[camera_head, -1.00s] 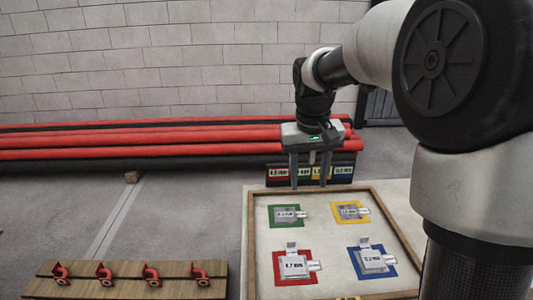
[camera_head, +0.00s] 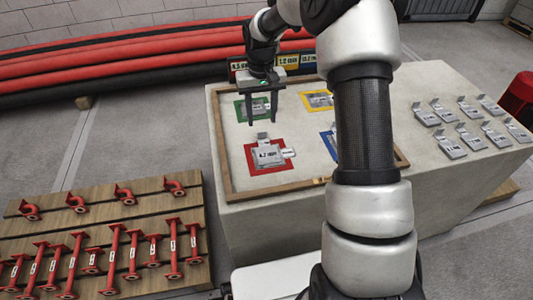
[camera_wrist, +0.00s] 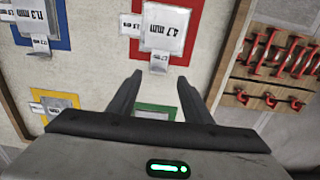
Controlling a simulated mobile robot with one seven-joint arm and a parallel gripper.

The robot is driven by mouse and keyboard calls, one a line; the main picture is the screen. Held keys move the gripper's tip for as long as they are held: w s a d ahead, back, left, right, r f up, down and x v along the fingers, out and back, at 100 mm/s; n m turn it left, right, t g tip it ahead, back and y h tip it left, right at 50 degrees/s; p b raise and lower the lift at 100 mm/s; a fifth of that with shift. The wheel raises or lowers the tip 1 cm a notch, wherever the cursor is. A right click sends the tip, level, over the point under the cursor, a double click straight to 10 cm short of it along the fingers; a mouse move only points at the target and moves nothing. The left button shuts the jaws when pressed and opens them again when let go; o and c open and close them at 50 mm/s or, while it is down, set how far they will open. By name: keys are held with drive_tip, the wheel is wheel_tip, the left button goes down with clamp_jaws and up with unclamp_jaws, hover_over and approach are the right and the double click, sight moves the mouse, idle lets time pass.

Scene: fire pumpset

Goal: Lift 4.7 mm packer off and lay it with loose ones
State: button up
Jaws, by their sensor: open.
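The 4.7 mm packer (camera_head: 268,155) is a flat grey plate with a printed label, lying on the red square (camera_head: 284,164) in the framed tray. It has a side tab and an upright tab; in the wrist view the packer (camera_wrist: 165,32) lies just beyond my fingertips, its tab (camera_wrist: 159,62) toward them. My gripper (camera_head: 262,119) is open and empty, pointing down over the green square's area, apart from the packer. Its fingers (camera_wrist: 160,80) show in the wrist view. Several loose packers (camera_head: 461,136) lie in rows on the bare block top at right.
The tray's wooden rim (camera_head: 290,189) surrounds the green (camera_head: 243,109), yellow (camera_head: 318,100) and blue squares. My arm hides part of the blue one. Label boxes (camera_head: 300,65) stand behind. A wooden board (camera_head: 105,245) with red pipe pieces lies left. Bare block lies around the loose packers.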

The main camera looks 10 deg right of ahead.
sight(263, 132)
drive_tip(key=f, duration=0.2)
drive_tip(key=f+b, duration=0.1)
drive_tip(key=f, duration=0.1)
drive_tip(key=f+b, duration=0.1)
drive_tip(key=f, duration=0.1)
drive_tip(key=shift+w+d+f, duration=0.15)
drive_tip(key=shift+w+f, duration=0.05)
drive_tip(key=shift+w, duration=0.05)
clamp_jaws()
drive_tip(key=shift+r, duration=0.1)
